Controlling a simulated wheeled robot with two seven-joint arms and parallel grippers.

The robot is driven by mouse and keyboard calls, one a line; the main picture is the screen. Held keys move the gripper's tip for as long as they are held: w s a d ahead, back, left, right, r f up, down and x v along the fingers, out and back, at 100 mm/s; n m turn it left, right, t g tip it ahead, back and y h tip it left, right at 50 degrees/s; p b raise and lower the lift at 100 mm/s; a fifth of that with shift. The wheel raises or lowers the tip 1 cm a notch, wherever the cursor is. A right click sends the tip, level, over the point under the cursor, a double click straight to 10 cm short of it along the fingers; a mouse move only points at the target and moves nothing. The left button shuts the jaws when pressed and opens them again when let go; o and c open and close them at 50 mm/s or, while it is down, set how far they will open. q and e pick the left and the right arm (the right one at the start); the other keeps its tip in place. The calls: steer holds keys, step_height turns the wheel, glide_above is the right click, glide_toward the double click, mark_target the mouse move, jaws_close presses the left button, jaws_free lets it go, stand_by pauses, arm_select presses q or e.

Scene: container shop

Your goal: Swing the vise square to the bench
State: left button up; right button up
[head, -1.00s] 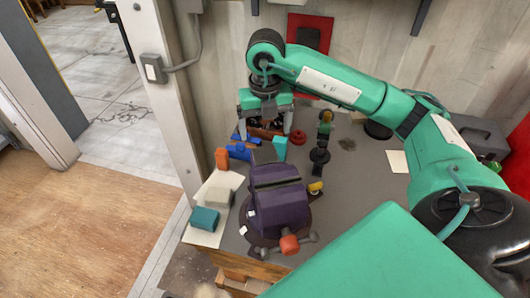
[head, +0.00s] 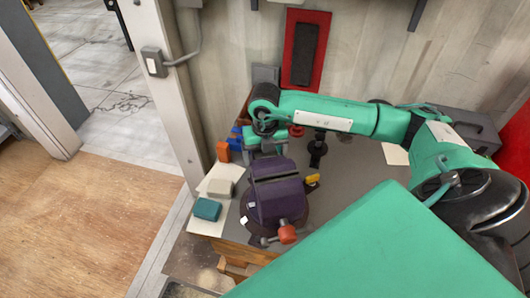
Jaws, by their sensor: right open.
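The purple vise (head: 278,200) stands on the grey bench top (head: 350,195), with its screw end and orange-red knob (head: 287,234) toward the front edge. Its body looks slightly turned relative to the bench edge. My right gripper (head: 267,153) hangs pointing down right at the back end of the vise. Its jaws are open, and the vise partly hides the fingertips. I cannot tell whether they touch the vise. My left gripper is out of view.
A teal block (head: 207,209), a beige block (head: 220,188) and an orange block (head: 223,151) are left of the vise. A yellow item (head: 312,180) lies close at its right. A dark stand (head: 318,150) is behind that.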

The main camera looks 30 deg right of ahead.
mark_target(281, 155)
steer(key=shift+c, duration=0.2)
steer(key=c, duration=1.4)
steer(key=shift+o, duration=0.2)
steer(key=shift+s+d+f+m+b, duration=0.1)
steer(key=shift+d+f+m+b, duration=0.05)
steer(key=shift+d+m+b, duration=0.2)
steer(key=s+d+m+b, duration=0.1)
steer(key=m+b, duration=0.1)
steer(key=s+d+m+b, duration=0.1)
steer(key=d, duration=0.1)
steer(key=shift+s+m+b, duration=0.1)
steer(key=shift+m+b, duration=0.25)
steer(key=shift+b, duration=0.05)
steer(key=shift+s+d+r+m+b, duration=0.2)
steer(key=shift+s+d+m+b, duration=0.25)
steer(key=shift+m, duration=0.25)
steer(key=o, duration=1.4)
steer(key=shift+r, duration=0.1)
